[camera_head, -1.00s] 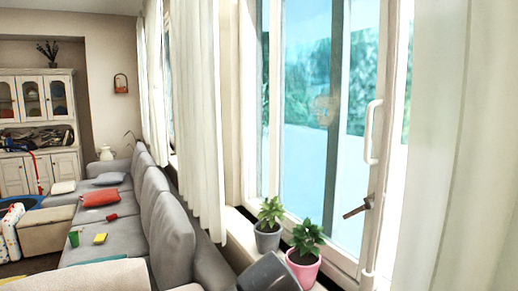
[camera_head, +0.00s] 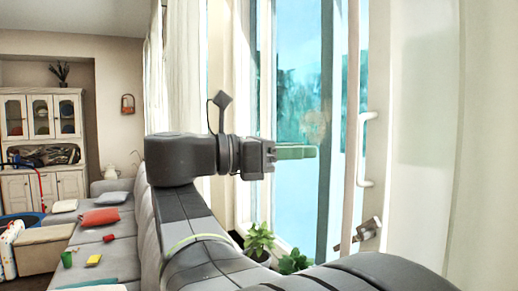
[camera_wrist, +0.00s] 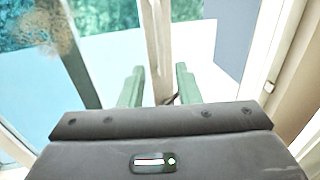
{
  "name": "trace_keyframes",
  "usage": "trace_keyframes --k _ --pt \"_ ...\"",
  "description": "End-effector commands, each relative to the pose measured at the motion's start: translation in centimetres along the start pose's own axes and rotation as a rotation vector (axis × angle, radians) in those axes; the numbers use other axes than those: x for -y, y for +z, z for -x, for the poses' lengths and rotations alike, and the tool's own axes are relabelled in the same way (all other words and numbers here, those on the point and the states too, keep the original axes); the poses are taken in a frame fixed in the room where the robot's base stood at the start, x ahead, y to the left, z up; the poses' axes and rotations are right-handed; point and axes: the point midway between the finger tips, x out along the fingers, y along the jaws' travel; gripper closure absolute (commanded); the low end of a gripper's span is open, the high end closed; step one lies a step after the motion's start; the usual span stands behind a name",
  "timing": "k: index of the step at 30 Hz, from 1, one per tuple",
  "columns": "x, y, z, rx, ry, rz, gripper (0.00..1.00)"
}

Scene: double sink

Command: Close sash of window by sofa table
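The window sash (camera_head: 378,80) stands at the right of the head view, with a white pull handle (camera_head: 362,150) and a metal lever (camera_head: 368,232) below it. It looks swung open, with its edge toward me. My gripper (camera_head: 315,152) is raised in front of the glass, left of the pull handle and apart from it. In the wrist view my gripper (camera_wrist: 158,85) is open and empty, its two green fingers spread. A pale vertical frame post (camera_wrist: 157,45) shows beyond, between the fingers. The lower part of the sash is hidden behind my arm.
Two potted plants, one plant (camera_head: 258,242) and another plant (camera_head: 295,262), stand on the sill below my gripper. A grey sofa (camera_head: 112,235) runs along the left. A pale curtain (camera_head: 490,130) fills the right side.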

Motion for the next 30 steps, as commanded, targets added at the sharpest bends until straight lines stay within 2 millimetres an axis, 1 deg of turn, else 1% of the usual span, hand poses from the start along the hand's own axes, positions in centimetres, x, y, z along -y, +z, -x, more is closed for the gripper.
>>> trace_keyframes --k 24,30 --pt "0.1 -0.1 -9.9 -0.002 -0.003 -0.001 0.70" --pt "0.0 -0.1 -11.9 -0.002 -0.001 -0.001 0.70"
